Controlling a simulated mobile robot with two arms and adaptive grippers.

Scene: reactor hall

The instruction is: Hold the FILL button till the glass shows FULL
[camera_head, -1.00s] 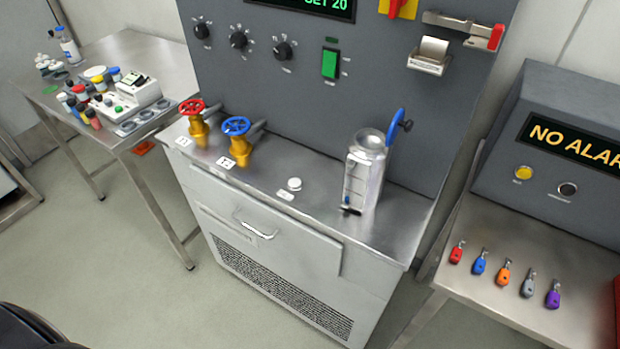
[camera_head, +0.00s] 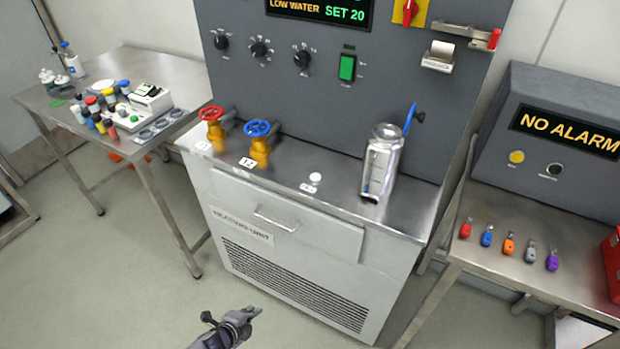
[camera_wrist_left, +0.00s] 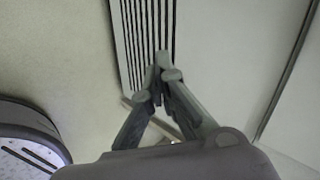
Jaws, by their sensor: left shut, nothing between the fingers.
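A white round button (camera_head: 315,177) with a small label in front sits on the metal counter (camera_head: 335,200); the label is too small to read. To its right stands a clear upright glass cylinder (camera_head: 381,168) with a pale scale plate; I cannot make out its level or any FULL mark. My left gripper (camera_head: 252,312) is low in front of the cabinet, below and apart from the button, shut and empty. In the left wrist view its fingertips (camera_wrist_left: 167,70) meet in front of the cabinet's vent grille (camera_wrist_left: 145,40). My right gripper is not in view.
The display (camera_head: 320,12) reads LOW WATER, SET 20. Red (camera_head: 211,114) and blue (camera_head: 258,128) valve wheels stand left of the button. A blue lever (camera_head: 410,118) is behind the glass. A drawer handle (camera_head: 275,218) juts from the cabinet front. The right panel reads NO ALARM (camera_head: 568,133).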

